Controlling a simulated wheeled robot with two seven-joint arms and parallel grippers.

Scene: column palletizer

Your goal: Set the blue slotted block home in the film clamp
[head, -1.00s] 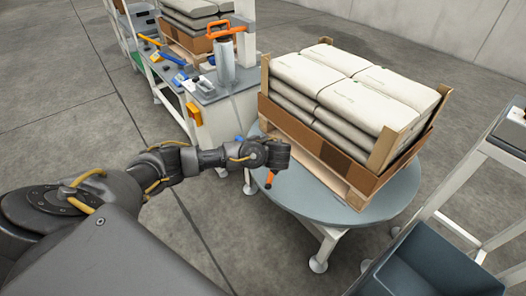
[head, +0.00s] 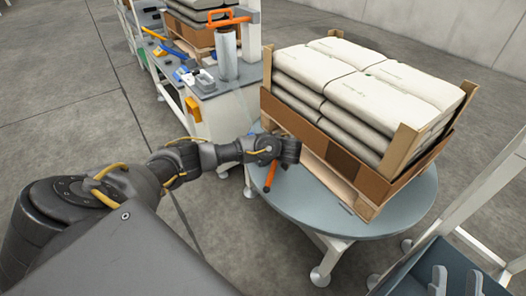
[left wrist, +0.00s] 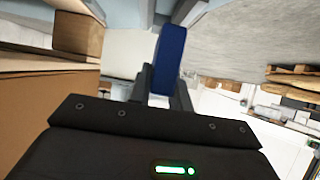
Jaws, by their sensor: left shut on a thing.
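The blue slotted block (left wrist: 171,55) stands upright between the dark fingers of my left gripper (left wrist: 161,86) in the left wrist view. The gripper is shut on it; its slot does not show.
The round table (head: 300,203) carries a wooden pallet with a brown carton edge (head: 370,177) and stacked pale sacks (head: 365,80). An orange handle (head: 270,177) hangs near my left wrist. A dark bin (head: 405,280) and pale frame stand at right. Floor on the left is clear.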

